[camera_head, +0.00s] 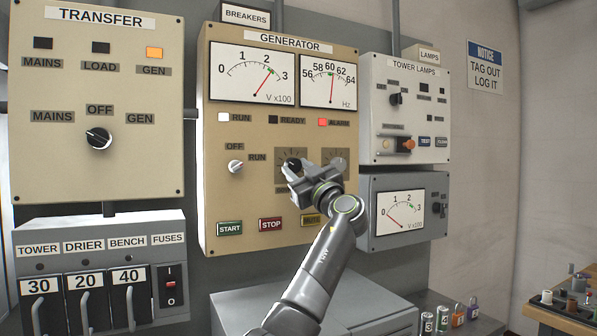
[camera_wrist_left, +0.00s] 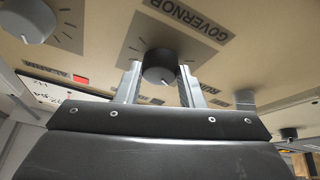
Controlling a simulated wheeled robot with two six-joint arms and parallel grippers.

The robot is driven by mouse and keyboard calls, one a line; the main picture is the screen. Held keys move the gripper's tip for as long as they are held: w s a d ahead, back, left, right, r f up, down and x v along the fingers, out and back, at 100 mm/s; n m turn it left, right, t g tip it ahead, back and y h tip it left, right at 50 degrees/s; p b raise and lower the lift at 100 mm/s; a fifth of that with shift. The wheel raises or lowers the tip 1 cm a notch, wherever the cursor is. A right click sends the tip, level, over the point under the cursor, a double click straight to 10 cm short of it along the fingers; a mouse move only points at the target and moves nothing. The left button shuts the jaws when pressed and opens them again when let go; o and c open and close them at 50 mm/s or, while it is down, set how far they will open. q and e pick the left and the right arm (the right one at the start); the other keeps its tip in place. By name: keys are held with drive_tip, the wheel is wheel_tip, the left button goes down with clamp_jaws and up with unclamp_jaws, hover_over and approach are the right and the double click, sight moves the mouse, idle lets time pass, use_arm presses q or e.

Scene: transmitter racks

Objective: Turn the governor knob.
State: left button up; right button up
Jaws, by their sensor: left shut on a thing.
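The governor knob (camera_head: 293,163) is a dark round knob on the beige generator panel (camera_head: 230,205). In the left wrist view the knob (camera_wrist_left: 160,66) sits on a dark scale plate beside an upside-down GOVERNOR label (camera_wrist_left: 182,20), with a pale mark on its rim. My left gripper (camera_head: 294,176) is at the panel, its fingers on either side of the knob. The left wrist view shows both fingers (camera_wrist_left: 160,85) shut around it. The gripper hides part of the scale and the labels below. My right gripper is not in view.
A second, light knob (camera_wrist_left: 27,20) sits beside the governor scale. The Hz gauge (camera_head: 330,75) reads near 60, and the red ALARM lamp (camera_head: 322,122) is lit. START (camera_head: 229,228) and STOP (camera_head: 271,224) buttons lie below. A grey cabinet (camera_head: 245,305) stands underneath.

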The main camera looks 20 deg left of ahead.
use_arm(q)
drive_tip(key=o, duration=1)
drive_tip(key=shift+s+d+f, duration=0.1)
drive_tip(key=shift+d+f, duration=0.1)
drive_tip(key=shift+d, duration=0.05)
drive_tip(key=shift+b+v, duration=1.85)
drive_tip(key=shift+v, duration=6.55)
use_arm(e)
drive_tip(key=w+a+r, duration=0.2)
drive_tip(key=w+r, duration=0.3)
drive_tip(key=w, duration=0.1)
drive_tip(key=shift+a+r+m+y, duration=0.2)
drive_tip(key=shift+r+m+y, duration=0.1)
